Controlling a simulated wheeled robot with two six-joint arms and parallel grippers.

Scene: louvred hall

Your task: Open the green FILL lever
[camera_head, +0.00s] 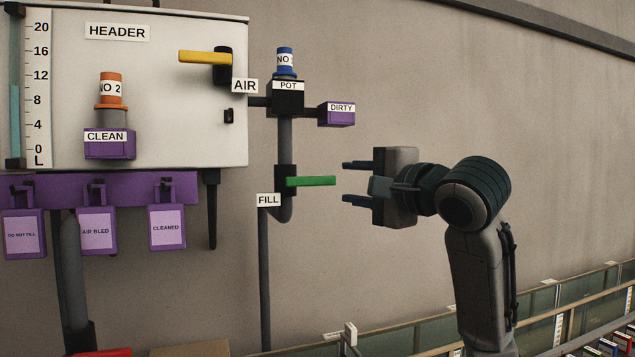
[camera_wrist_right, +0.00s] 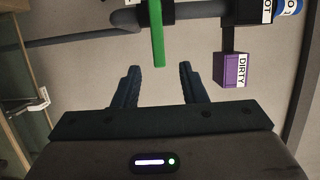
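The green FILL lever (camera_head: 311,181) sticks out level to the right from a black valve body (camera_head: 285,180) on a grey vertical pipe. A white FILL label (camera_head: 268,200) sits just below left of the valve. My right gripper (camera_head: 348,181) is open and empty, to the right of the lever's free end, with its fingers pointing at it. In the right wrist view the lever (camera_wrist_right: 158,46) lies ahead of the fingertips (camera_wrist_right: 159,70), roughly between their lines, and I see no contact. My left gripper is not in view.
A purple DIRTY box (camera_head: 336,115) juts out above the lever, beside the POT block (camera_head: 286,98). A yellow AIR lever (camera_head: 205,57) is on the white HEADER panel (camera_head: 180,120). Purple tags (camera_head: 167,227) hang lower left. A railing (camera_head: 400,332) runs below; the wall right of the lever is bare.

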